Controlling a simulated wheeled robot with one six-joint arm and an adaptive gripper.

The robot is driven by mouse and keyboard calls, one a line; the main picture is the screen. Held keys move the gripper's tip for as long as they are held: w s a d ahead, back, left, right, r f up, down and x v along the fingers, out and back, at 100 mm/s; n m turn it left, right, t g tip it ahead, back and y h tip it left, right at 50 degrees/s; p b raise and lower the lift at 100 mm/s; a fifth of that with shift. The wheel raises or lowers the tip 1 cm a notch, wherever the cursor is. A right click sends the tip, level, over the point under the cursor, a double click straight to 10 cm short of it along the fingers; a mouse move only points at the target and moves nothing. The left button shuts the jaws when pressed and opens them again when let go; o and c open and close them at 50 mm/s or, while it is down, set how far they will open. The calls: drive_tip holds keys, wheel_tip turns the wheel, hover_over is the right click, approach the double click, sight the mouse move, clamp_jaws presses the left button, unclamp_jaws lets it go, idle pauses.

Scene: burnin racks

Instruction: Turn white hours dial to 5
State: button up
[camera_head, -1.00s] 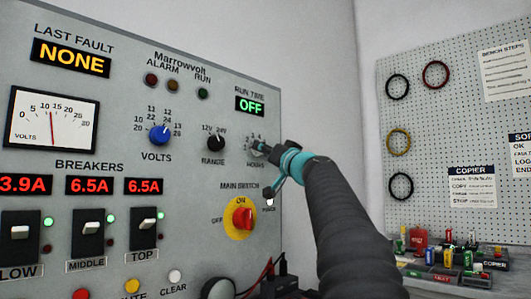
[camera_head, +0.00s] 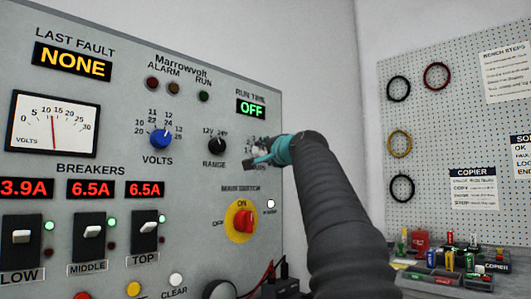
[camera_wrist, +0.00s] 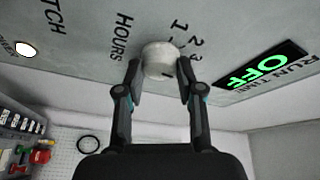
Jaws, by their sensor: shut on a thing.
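The white hours dial (camera_wrist: 158,62) is on the panel beside the HOURS label and the numbers 1, 2 and 3 in the wrist view. My gripper (camera_wrist: 158,72) is shut on the dial, one finger on each side. A short dark mark shows low on the dial's face; which number it meets I cannot tell. In the head view my gripper (camera_head: 262,155) covers most of the dial and its numbers. The RUN TIME display (camera_head: 251,108) above it reads OFF in green.
The black range knob (camera_head: 216,145) is just left of my gripper. The red main switch (camera_head: 242,220) on its yellow plate is below. A pegboard (camera_head: 455,125) with rings and a bench with small parts stand at the right.

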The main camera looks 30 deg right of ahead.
drive_tip(key=shift+r+m+g, duration=0.1)
drive_tip(key=shift+m+g, duration=0.7)
drive_tip(key=shift+m, duration=1.2)
drive_tip(key=o, duration=1.2)
drive_tip(key=shift+a, duration=0.1)
drive_tip(key=shift+c, duration=0.2)
drive_tip(key=shift+s+r, duration=0.1)
drive_tip(key=shift+s, duration=0.65)
drive_tip(key=s, duration=1)
drive_tip(key=shift+s+a, duration=0.25)
drive_tip(key=shift+r, duration=0.1)
